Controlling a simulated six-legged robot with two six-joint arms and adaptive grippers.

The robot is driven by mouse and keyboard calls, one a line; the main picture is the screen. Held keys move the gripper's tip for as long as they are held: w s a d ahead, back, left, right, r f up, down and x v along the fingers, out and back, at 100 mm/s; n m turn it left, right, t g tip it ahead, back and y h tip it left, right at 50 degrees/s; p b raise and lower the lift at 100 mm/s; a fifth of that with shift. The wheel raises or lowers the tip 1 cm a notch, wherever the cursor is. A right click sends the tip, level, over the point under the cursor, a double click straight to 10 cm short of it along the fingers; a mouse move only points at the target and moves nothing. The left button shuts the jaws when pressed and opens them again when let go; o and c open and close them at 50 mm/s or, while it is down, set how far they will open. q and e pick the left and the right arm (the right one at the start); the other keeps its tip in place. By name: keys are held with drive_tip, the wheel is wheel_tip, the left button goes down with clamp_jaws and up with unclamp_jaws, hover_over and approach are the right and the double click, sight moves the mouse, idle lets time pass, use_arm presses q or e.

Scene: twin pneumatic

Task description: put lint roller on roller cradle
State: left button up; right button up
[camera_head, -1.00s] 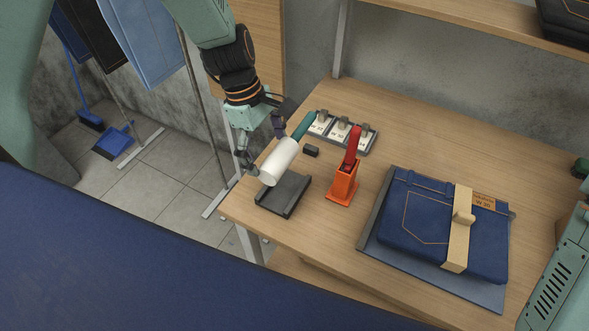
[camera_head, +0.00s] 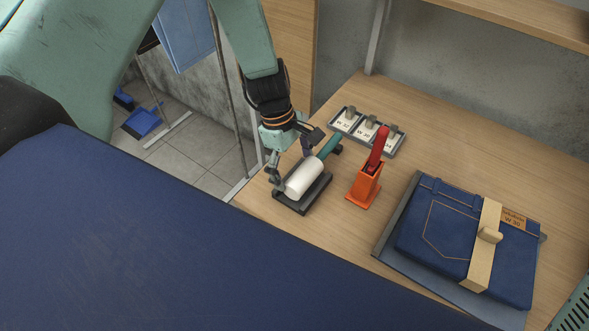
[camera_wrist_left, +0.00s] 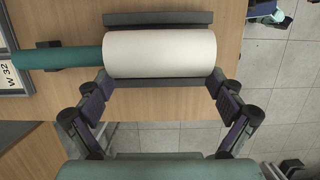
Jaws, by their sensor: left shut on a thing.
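The lint roller (camera_head: 304,179) has a white cylinder and a teal handle (camera_head: 329,147) that points up and to the right. Its cylinder lies lengthwise over the dark roller cradle (camera_head: 318,194), between the cradle's long sides. My left gripper (camera_head: 293,169) is shut on the roller, with one finger by each end of the white cylinder. In the left wrist view the roller (camera_wrist_left: 160,52) lies level, and cradle bars (camera_wrist_left: 160,18) show along both sides. I cannot tell whether the roller touches the cradle. My right gripper is out of view.
An orange holder (camera_head: 364,187) with a red-handled tool stands right of the cradle. A tray of size tags (camera_head: 366,131) lies behind. Folded jeans (camera_head: 455,235) with a tan band lie at right. The table's left edge is close to the cradle.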

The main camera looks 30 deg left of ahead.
use_arm(q)
drive_tip(key=shift+f, duration=0.45)
drive_tip(key=shift+s+a, duration=0.15)
drive_tip(key=shift+a+f, duration=0.1)
drive_tip(key=shift+f, duration=0.1)
drive_tip(key=o, duration=1)
drive_tip(key=shift+o, duration=0.3)
drive_tip(key=shift+d, duration=0.2)
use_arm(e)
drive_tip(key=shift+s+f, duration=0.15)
use_arm(q)
drive_tip(key=shift+r, duration=0.1)
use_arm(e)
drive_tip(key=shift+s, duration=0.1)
